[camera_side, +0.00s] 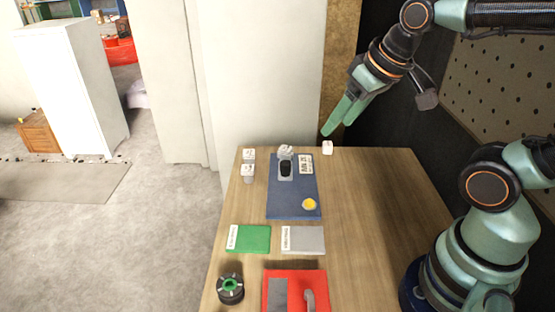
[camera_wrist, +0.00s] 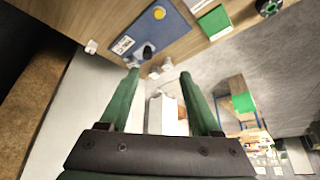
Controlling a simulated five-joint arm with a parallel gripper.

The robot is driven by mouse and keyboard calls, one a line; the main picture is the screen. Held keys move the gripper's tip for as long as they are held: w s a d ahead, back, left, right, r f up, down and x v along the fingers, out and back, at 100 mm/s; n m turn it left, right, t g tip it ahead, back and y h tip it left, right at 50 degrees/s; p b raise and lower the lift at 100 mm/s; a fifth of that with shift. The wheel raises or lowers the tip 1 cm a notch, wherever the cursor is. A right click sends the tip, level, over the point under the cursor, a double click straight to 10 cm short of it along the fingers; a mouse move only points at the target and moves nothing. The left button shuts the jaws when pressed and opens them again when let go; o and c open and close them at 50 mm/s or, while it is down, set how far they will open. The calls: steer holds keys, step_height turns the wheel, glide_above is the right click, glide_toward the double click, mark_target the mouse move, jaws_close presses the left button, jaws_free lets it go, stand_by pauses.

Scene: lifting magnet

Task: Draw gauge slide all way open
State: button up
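No part is clearly marked as the gauge slide, and I cannot tell which one it is. A blue board (camera_side: 285,203) lies on the table with a dark upright piece on a grey mount (camera_side: 285,168), a white label (camera_side: 306,164) and a yellow disc (camera_side: 309,204). A red block (camera_side: 315,277) with a grey strip and a grey handle (camera_side: 309,300) stands at the near edge, cut off by the frame. My gripper (camera_side: 330,130) hangs above the table's far edge, apart from everything. Its two green fingers are spread and empty in the wrist view (camera_wrist: 159,73).
Small white blocks stand left of the board (camera_side: 248,171) and at the far edge (camera_side: 327,148). A green pad (camera_side: 252,239), a grey pad (camera_side: 307,240) and a black round piece (camera_side: 230,290) lie nearer. A pegboard wall (camera_side: 500,85) stands right.

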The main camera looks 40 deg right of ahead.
steer(key=w+d+f+m+g, duration=0.1)
steer(key=w+d+m+g, duration=0.15)
steer(key=w+m, duration=0.7)
steer(key=m+g, duration=0.3)
steer(key=m, duration=0.5)
glide_toward(286, 163)
step_height(286, 163, down, 10)
steer(key=shift+f, duration=0.15)
